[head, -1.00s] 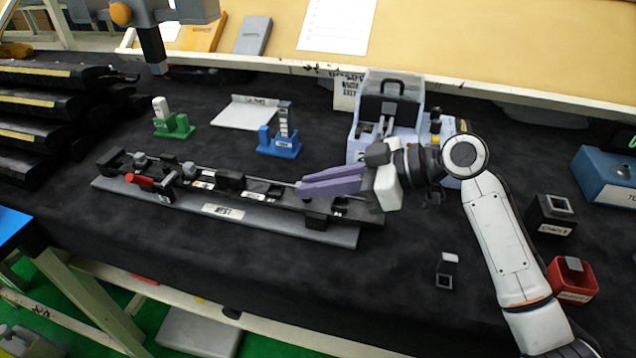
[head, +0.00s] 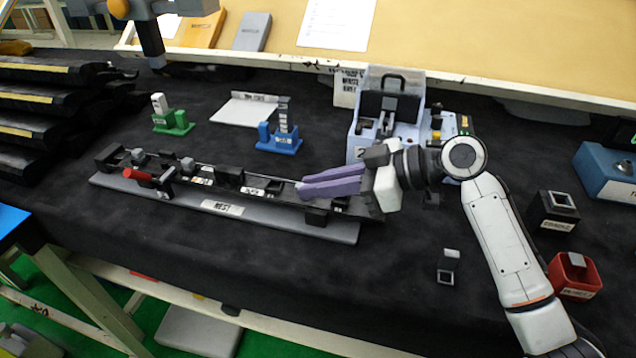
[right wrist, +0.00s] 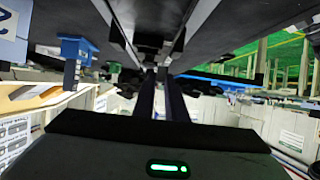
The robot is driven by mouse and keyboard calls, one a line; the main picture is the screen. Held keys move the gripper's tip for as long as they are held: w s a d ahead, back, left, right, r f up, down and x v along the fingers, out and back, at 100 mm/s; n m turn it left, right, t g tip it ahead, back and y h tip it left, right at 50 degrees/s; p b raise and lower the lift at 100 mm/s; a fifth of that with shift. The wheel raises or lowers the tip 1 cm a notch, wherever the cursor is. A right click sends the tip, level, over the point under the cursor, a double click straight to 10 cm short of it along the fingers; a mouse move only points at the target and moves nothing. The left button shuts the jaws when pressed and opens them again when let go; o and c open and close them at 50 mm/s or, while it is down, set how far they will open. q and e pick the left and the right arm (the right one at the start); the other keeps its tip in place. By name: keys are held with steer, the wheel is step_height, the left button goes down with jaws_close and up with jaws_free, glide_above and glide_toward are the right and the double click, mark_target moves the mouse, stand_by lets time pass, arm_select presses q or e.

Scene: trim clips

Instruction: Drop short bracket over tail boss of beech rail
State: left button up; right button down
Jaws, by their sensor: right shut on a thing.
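A long dark rail (head: 230,178) lies on a grey base plate marked NEST (head: 270,222); no beech colour shows on it. Small blocks and bosses stand along its top. My right gripper (head: 302,189) has purple fingers pointing left, low over the right part of the rail. It is shut on a small grey piece, mostly hidden at the fingertips; I cannot tell its shape or whether it touches the rail. In the right wrist view the dark fingers (right wrist: 168,95) run away from the camera, with their tips unclear. My left gripper is not in view.
A red-handled clamp (head: 140,177) stands at the rail's left part. Behind are a green stand (head: 176,122), a blue stand (head: 278,142) and a pale blue machine (head: 362,150). Right are a black holder (head: 552,214) and a red bin (head: 575,282).

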steer(key=shift+f+b, duration=0.55)
steer(key=shift+f, duration=0.25)
steer(key=c, duration=1.7)
jaws_free()
steer(key=shift+d, duration=0.1)
steer(key=b+v, duration=0.1)
steer(key=v, duration=0.8)
steer(key=shift+s+r, duration=0.1)
steer(key=shift+r, duration=0.1)
steer(key=shift+s+d+r, duration=0.25)
steer(key=shift+d+r, duration=0.05)
steer(key=shift+d, duration=0.05)
